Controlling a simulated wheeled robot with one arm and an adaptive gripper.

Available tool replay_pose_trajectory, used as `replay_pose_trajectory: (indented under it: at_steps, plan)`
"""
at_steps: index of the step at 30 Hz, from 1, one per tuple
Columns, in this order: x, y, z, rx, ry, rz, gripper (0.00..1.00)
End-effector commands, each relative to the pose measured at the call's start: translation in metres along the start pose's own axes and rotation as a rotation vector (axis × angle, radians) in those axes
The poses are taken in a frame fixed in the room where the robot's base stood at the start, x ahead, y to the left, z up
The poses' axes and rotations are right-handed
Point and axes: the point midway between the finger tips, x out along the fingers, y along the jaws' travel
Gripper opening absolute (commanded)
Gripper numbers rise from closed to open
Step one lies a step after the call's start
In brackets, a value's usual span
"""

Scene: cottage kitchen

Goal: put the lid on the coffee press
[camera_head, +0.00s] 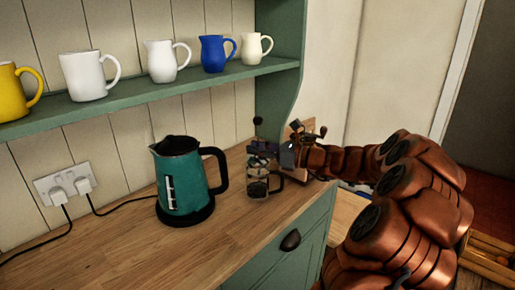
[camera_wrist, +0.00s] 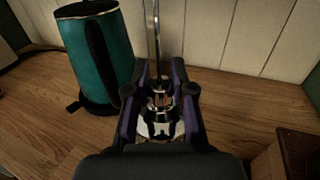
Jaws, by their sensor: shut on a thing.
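The coffee press (camera_head: 258,187), a small glass jug with a dark handle on its right, stands on the wooden counter. My gripper (camera_head: 262,153) reaches in from the right above it, shut on the lid. The lid's thin rod rises to a dark knob (camera_head: 257,121). In the wrist view the shiny metal lid (camera_wrist: 160,122) sits between the two fingers of my gripper (camera_wrist: 159,95), with its rod upright. The lid is over or at the press's mouth. The fingers hide the join, so I cannot tell whether they touch.
A teal kettle (camera_head: 183,182) stands left of the press and shows in the wrist view (camera_wrist: 95,50). A wooden box-like object (camera_wrist: 297,153) is at the right. A green shelf (camera_head: 150,90) with several mugs and jugs is above. The front left counter (camera_head: 120,255) is clear.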

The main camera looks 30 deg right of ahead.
Motion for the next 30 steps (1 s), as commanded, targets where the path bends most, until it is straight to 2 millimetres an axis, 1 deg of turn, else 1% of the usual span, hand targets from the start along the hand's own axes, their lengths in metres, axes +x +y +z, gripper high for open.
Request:
replay_pose_trajectory:
  at_steps: [18,19,21,30]
  plan:
    - [-0.0001,-0.0001,-0.0098,0.001,-0.001,0.000,0.00]
    - [-0.0001,-0.0001,-0.0094,0.001,-0.001,0.000,0.26]
    - [-0.0001,-0.0001,-0.0092,0.000,-0.001,0.000,0.34]
    - [-0.0006,-0.0002,-0.0094,0.000,0.000,0.000,0.34]
